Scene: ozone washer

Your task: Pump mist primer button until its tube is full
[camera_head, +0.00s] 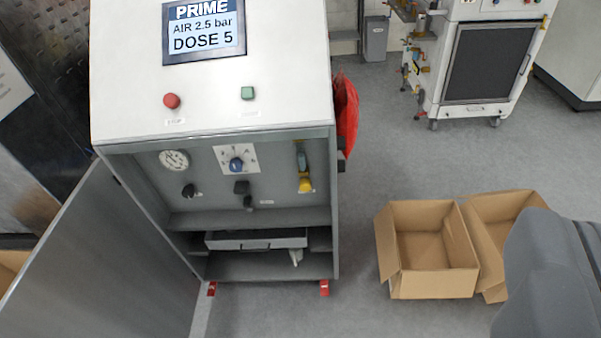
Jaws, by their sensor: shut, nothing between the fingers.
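The open-fronted control cabinet (225,255) stands at the left-centre, with its sloped white top panel (215,120) facing me. A screen (205,30) on it reads PRIME, AIR 2.5 bar, DOSE 5. Inside, at the right of the grey panel, is a slim upright tube-like part (301,160) with a yellow knob or button (305,185) at its lower end. This looks like the mist primer, but its label is too small to read. I cannot tell the tube's fill level. My gripper is not in view; a dark grey part of mine fills the lower right corner.
A gauge (174,160), a blue knob (236,164) and black controls (241,188) share the panel. The cabinet door (110,260) hangs open at left. Red (171,100) and green (248,92) buttons sit above. Cardboard boxes (433,285) lie right; floor between is clear.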

